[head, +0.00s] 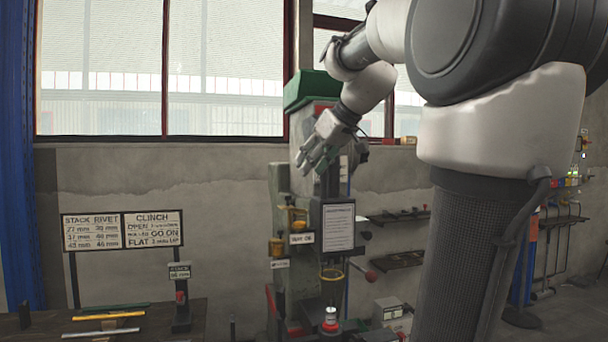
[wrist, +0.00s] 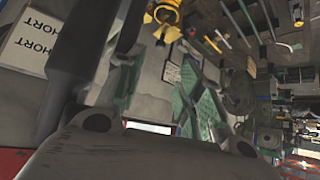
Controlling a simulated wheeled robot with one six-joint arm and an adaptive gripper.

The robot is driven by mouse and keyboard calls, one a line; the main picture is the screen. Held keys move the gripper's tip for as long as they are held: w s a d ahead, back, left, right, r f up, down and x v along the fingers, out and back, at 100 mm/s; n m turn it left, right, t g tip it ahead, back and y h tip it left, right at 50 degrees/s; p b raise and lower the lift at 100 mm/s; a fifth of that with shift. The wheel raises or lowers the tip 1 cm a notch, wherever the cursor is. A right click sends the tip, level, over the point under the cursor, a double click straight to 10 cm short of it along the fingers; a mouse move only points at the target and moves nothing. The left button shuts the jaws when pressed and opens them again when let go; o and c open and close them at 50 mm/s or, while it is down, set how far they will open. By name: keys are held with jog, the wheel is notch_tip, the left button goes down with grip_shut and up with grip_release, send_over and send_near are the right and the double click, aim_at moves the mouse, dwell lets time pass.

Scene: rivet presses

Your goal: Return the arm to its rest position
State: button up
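My gripper (head: 316,160) hangs in the middle of the head view, with its fingers pointing down and to the left. It is in front of the upper part of the green and grey rivet press (head: 282,195). I cannot tell whether it touches the press. I see no object clearly held in it, and the finger gap is too small to judge. My arm is bent and reaches from the upper right of the head view. In the wrist view a large dark grey part, probably of my gripper, fills the bottom and hides what is below.
A sheet of printed text (head: 339,227) is on the press front. A dark bench (head: 150,325) with coloured bars and a small stand (head: 180,300) is at lower left. Two signs (head: 123,230) stand behind it. Wall shelves (head: 398,217) are right of the press.

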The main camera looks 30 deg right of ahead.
jog(key=shift+s+r, duration=0.1)
jog(key=shift+r, duration=0.05)
dwell(0.4)
jog(key=s+a+f+m+g+h, duration=0.1)
jog(key=s+a+f+g, duration=0.1)
jog(key=s+f, duration=0.7)
jog(key=s+a+f+m+g, duration=0.1)
jog(key=s+a+f, duration=0.3)
jog(key=s+f, duration=0.6)
notch_tip(320, 180, down, 6)
jog(key=shift+s+a+g+h, duration=0.15)
jog(key=shift+s+g+h, duration=0.2)
jog(key=shift+g, duration=0.45)
jog(key=shift+w, duration=0.1)
